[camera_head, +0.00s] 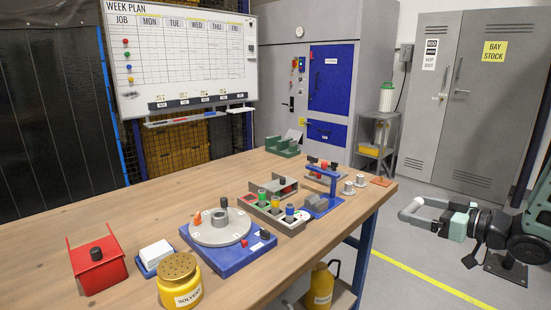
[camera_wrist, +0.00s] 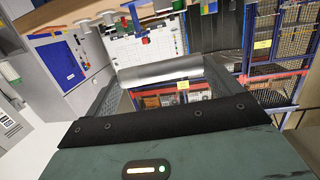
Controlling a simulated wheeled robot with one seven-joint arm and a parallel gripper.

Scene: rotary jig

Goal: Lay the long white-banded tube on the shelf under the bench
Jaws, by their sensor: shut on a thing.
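My gripper (camera_head: 428,206) is at the right of the head view, beyond the right end of the bench and above the grey floor. It points left. Its jaws are shut on a pale grey tube (camera_head: 410,211), which looks foreshortened there. In the wrist view the tube (camera_wrist: 160,72) lies crosswise between the two dark fingers, smooth and silvery; I cannot make out a white band. The shelf (camera_head: 344,297) under the wooden bench (camera_head: 130,220) shows only in part at the bottom of the head view. The rest is hidden by the bench top.
A yellow can (camera_head: 319,287) stands under the bench. A blue bench leg (camera_head: 366,250) borders the opening. A rotary jig (camera_head: 222,228), a solvent pot (camera_head: 179,285) and a red box (camera_head: 97,268) stand on top. Clear floor with a yellow line (camera_head: 430,277) lies right of the bench.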

